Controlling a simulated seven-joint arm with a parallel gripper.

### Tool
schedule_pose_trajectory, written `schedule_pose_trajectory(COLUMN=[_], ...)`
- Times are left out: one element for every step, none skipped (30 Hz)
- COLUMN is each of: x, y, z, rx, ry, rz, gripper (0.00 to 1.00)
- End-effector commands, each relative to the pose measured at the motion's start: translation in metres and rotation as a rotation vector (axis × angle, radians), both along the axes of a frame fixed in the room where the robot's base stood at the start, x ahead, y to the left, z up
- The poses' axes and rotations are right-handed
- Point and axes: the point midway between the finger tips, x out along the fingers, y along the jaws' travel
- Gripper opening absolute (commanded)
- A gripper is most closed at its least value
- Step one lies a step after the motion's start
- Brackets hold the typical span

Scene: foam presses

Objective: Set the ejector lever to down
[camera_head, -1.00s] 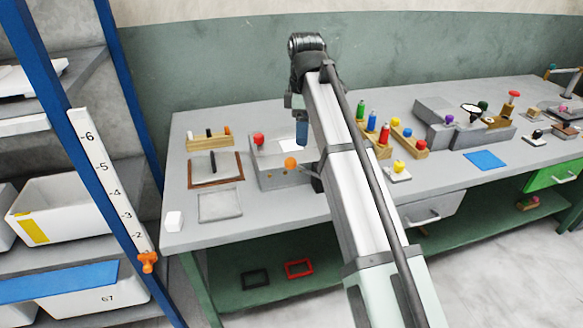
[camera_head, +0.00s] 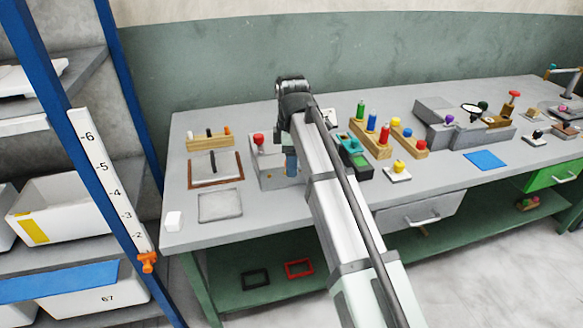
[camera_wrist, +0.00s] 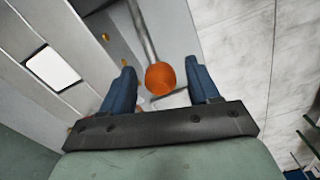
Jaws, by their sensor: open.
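The ejector lever shows in the wrist view as a metal rod with an orange ball (camera_wrist: 160,79) at its end. The rod runs from the top of the picture down to the ball. My gripper (camera_wrist: 158,72) is open, and its blue fingers stand on either side of the ball, with visible gaps. In the head view my gripper (camera_head: 291,165) is at the front of the grey press (camera_head: 267,176) and hides the orange ball. A red knob (camera_head: 258,139) stands on the press. I cannot tell the lever's setting.
A wooden block with pegs (camera_head: 210,141) and a brown frame (camera_head: 190,181) lie left of the press. A green device (camera_head: 355,157) and wooden blocks with coloured pegs (camera_head: 371,140) stand to the right.

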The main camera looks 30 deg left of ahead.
Motion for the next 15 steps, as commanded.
schedule_pose_trajectory(x=[-0.001, -0.001, -0.001, -0.001, 0.000, 0.000, 0.000, 0.000, 0.000, 0.000, 0.000, 0.000, 0.000, 0.000, 0.000], y=[-0.001, -0.001, -0.001, -0.001, 0.000, 0.000, 0.000, 0.000, 0.000, 0.000, 0.000, 0.000, 0.000, 0.000, 0.000], z=[-0.007, -0.010, -0.014, -0.016, -0.018, -0.021, -0.023, -0.024, -0.025, -0.026, -0.026, -0.027, -0.027, -0.027, -0.027], rx=[-0.001, -0.001, 0.000, 0.000, 0.000, 0.000, 0.000, 0.000, 0.000, 0.000, 0.000, 0.000, 0.000, 0.000, 0.000], ry=[0.002, 0.002, 0.001, 0.001, 0.001, 0.000, 0.000, 0.000, 0.000, 0.000, 0.000, 0.000, 0.000, 0.000, 0.000], rz=[0.000, 0.000, 0.000, 0.000, 0.000, 0.000, 0.000, 0.000, 0.000, 0.000, 0.000, 0.000, 0.000, 0.000, 0.000], gripper=[0.61, 0.61, 0.61, 0.61, 0.61, 0.61, 0.61, 0.61, 0.61, 0.61, 0.61, 0.61, 0.61, 0.61, 0.61])
